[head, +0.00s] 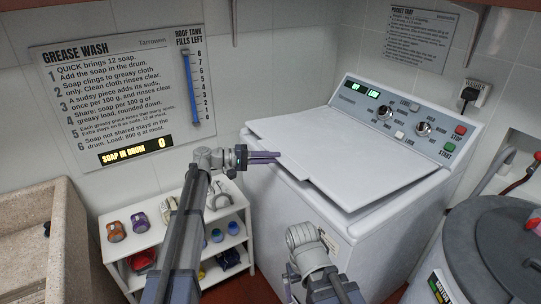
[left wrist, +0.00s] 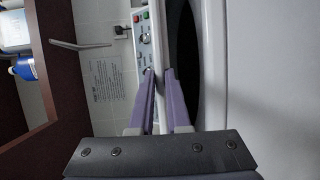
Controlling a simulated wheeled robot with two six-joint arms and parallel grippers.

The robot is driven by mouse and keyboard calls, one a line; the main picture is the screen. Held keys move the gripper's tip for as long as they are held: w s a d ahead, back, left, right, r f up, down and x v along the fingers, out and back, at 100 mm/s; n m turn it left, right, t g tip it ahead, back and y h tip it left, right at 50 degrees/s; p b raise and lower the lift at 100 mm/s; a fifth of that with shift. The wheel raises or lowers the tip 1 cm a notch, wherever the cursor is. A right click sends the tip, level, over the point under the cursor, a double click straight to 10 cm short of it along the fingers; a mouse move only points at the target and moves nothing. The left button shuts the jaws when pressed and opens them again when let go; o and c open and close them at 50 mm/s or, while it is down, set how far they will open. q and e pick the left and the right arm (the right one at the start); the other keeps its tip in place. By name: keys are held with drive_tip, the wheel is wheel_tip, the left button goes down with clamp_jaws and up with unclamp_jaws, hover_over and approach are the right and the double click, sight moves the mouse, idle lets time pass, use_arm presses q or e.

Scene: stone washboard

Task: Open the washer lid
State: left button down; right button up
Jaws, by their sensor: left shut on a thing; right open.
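The washer (head: 290,225) is a white top-loader. Its white lid (head: 345,150) is slightly raised, with a narrow dark gap under its front right edge. My left gripper (head: 278,156) has its purple fingers at the lid's left front edge. In the left wrist view, its fingers (left wrist: 159,72) are shut on the thin lid edge, with the washer's dark opening (left wrist: 185,60) to the right. My right gripper (head: 290,274) is low in front of the washer, apart from the lid and open; its fingers are hard to make out.
The control panel (head: 405,115) with knobs and buttons stands behind the lid. A white shelf (head: 185,243) with colored items is left of the washer. A stone basin (head: 40,240) is at far left, a round grey drum (head: 500,235) at right. The space above the lid looks clear.

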use_arm(q)
drive_tip(key=w+d+r+y+p, duration=0.2)
drive_tip(key=d+r+p, duration=0.2)
drive_tip(key=r+p, duration=0.8)
drive_tip(key=w+d+r+n+g+y+p, duration=0.1)
drive_tip(key=w+d+r+y+p, duration=0.1)
drive_tip(key=r+p, duration=1.1)
drive_tip(key=shift+w+d+r+p, duration=0.3)
drive_tip(key=shift+w+d+p, duration=0.55)
drive_tip(key=shift+p, duration=2.25)
drive_tip(key=c, duration=0.9)
unclamp_jaws()
